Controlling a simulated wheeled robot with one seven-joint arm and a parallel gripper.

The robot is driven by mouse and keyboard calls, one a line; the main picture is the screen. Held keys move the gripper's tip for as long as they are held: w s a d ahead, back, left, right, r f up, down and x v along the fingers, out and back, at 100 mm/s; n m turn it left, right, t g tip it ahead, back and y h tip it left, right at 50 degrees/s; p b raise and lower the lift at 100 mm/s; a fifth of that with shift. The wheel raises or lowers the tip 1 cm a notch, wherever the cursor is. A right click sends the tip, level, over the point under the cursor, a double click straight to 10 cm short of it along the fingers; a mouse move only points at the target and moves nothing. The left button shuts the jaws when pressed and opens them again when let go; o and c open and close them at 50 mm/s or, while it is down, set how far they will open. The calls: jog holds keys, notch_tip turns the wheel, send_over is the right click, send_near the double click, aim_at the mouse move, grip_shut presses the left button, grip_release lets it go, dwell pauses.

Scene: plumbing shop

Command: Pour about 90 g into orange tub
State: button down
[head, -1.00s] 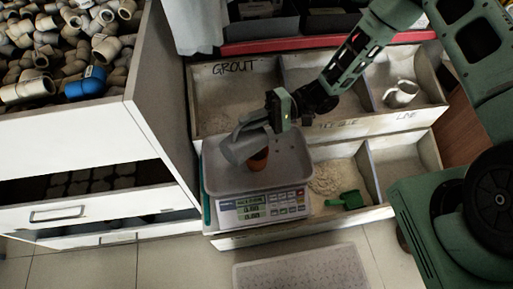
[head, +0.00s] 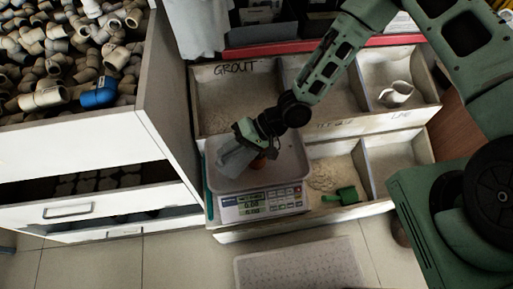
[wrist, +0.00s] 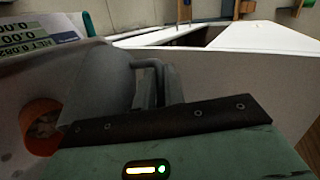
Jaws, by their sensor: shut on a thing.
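My gripper (head: 252,134) is shut on a grey jug (head: 236,158). The jug also fills the left of the wrist view (wrist: 95,75), with its handle (wrist: 155,85) at the jaws. The jug is tilted over the pan of the scale (head: 290,150). The orange tub (head: 262,164) stands on the pan, partly hidden by the jug and gripper. In the wrist view the tub (wrist: 40,125) is close beside the jug, with some greyish material inside. The scale's display (head: 252,201) is lit, but I cannot read it surely. I cannot see any falling stream.
Open bins, one marked GROUT (head: 240,69), stand behind the scale. A white jug (head: 396,93) is in the right bin. A green scoop (head: 341,196) lies in powder right of the scale. A white drawer cabinet (head: 165,110) stands close on the left.

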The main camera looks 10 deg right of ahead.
aim_at(223, 169)
jog(key=shift+s+a+f+t+h+p, duration=0.35)
jog(key=shift+s+a+f+h, duration=0.15)
jog(key=shift+a+f+h, duration=0.15)
jog(key=shift+s+a+f+n+t+h, duration=0.2)
jog(key=shift+a+f+h, duration=0.15)
jog(key=shift+f, duration=0.2)
jog(key=shift+s+a+f+n+t+h, duration=0.1)
jog(key=shift+s+a+f+n+h, duration=0.15)
jog(key=shift+f, duration=0.25)
jog(key=s+a+f+n+t+h, duration=0.1)
jog(key=s+a+f+t+h, duration=0.3)
jog(key=a+h, duration=0.3)
jog(key=shift+s+f+n, duration=0.35)
jog(key=shift+s+f, duration=0.05)
jog(key=shift+f, duration=0.15)
jog(key=shift+a+t+h, duration=0.1)
jog(key=shift+t+h, duration=0.25)
jog(key=shift+t, duration=0.1)
jog(key=shift+r, duration=0.1)
